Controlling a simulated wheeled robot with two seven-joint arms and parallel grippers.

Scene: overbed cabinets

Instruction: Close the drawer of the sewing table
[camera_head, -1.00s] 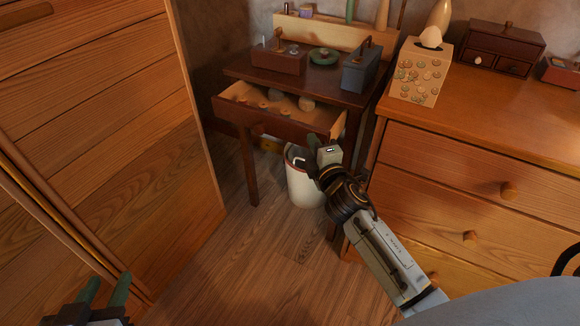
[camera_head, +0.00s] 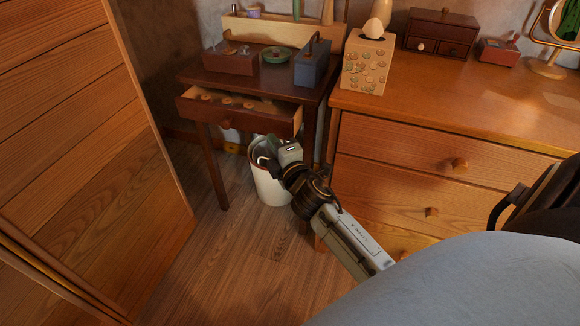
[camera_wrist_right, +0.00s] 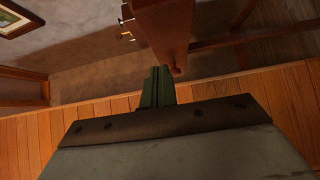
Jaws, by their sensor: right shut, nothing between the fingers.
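The sewing table (camera_head: 235,82) is dark brown and stands against the back wall. Its drawer (camera_head: 240,115) is partly open, with several small round items inside and a round knob (camera_head: 226,124) on its front. My right gripper (camera_head: 270,148) is shut and empty, just below the drawer's right end. In the right wrist view, its green fingers (camera_wrist_right: 158,86) are together close to a reddish-brown drawer front (camera_wrist_right: 165,35); I cannot tell whether they touch it. My left gripper is not in view.
A white bin (camera_head: 268,185) stands under the table, behind my right gripper. A wooden dresser (camera_head: 400,140) stands close on the right, with a tissue box (camera_head: 367,65) on top. A wooden cabinet (camera_head: 75,150) fills the left. Bare floor (camera_head: 215,255) lies between them.

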